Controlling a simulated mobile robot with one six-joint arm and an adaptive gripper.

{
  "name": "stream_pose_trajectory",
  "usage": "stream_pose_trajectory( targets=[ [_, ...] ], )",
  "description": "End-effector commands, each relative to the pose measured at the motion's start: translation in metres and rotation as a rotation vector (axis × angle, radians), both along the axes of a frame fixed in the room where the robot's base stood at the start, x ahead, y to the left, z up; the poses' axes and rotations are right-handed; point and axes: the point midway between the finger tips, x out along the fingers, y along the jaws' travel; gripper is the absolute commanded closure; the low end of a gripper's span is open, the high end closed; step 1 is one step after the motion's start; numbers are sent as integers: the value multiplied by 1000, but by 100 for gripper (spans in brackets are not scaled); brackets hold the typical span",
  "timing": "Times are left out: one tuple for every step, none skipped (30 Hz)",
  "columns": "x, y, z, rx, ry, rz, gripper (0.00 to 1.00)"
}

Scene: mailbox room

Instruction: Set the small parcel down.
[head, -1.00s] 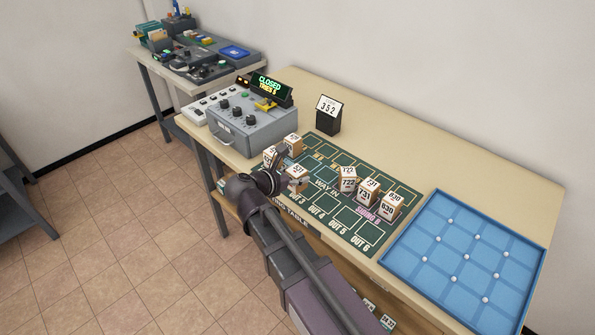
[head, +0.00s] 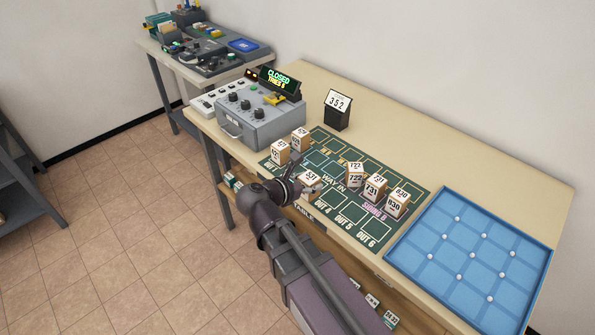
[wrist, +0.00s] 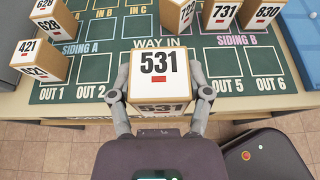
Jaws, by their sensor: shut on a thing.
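The small parcel numbered 531 (wrist: 160,70) is a white-topped box with a red mark. My gripper (wrist: 161,92) is shut on it, one finger on each side. In the head view parcel 531 (head: 311,177) shows beside my gripper (head: 303,186), at the front part of the green mat (head: 352,222). In the wrist view it is in front of the WAY IN lettering, between OUT 2 and OUT 5, and covers the squares between. I cannot tell whether its underside touches the mat.
Parcels 421 (head: 280,151) and 628 (head: 300,138) stand left. A grey control box (head: 262,118) reads CLOSED. A 352 card stand (head: 337,109) and blue tray (head: 470,252) flank the mat. Several OUT squares are bare.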

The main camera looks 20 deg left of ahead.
Motion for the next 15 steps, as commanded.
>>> stream_pose_trajectory(
  targets=[
    [-7, -7, 1, 0, -1, 3, 89],
    [-9, -9, 1, 0, -1, 5, 89],
    [-12, -10, 1, 0, -1, 8, 89],
    [-13, -11, 1, 0, -1, 9, 89],
    [-14, -12, 1, -1, -1, 9, 89],
    [-15, -13, 1, -1, -1, 10, 89],
    [-15, -13, 1, 0, -1, 11, 89],
    [-15, -13, 1, 0, -1, 11, 89],
    [-15, -12, 1, 0, -1, 11, 89],
    [-15, -12, 1, 0, -1, 11, 89],
    [-15, -12, 1, 0, -1, 11, 89],
    [-15, -12, 1, -1, -1, 10, 89],
    [-15, -12, 1, -1, -1, 10, 89],
    [-15, -12, 1, -1, -1, 10, 89],
    [-15, -12, 1, -1, -1, 10, 89]
  ],
)
